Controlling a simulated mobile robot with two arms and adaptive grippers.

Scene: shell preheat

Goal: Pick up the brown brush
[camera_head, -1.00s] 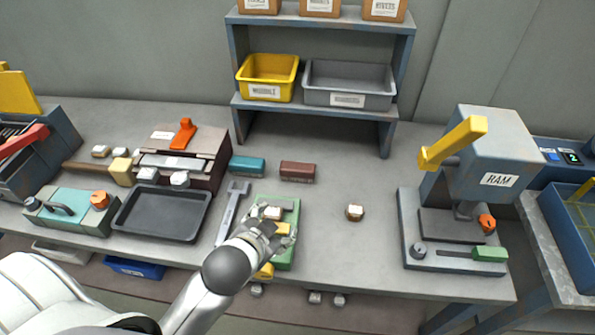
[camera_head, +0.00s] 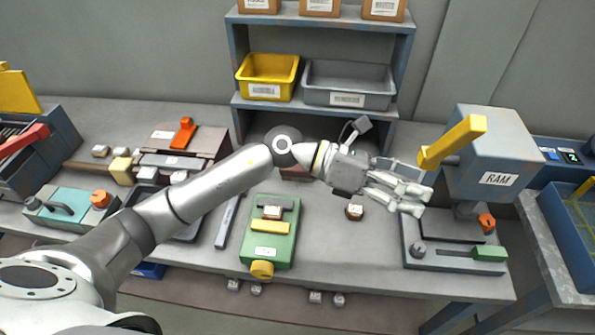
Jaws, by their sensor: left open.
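A dark brown block (camera_head: 292,174), which seems to be the brown brush, lies on the bench below the shelf. My left forearm and wrist cross over it, so only a small part shows. My left gripper (camera_head: 418,198) is open and empty, to the right of the brown block and above the bench. Its fingers point right, toward the ram press. My right gripper is not in view.
A green fixture (camera_head: 283,245) with yellow parts sits at the front middle. The ram press (camera_head: 497,150) stands close on the right. A shelf with a yellow bin (camera_head: 250,88) and grey bin (camera_head: 320,97) stands behind.

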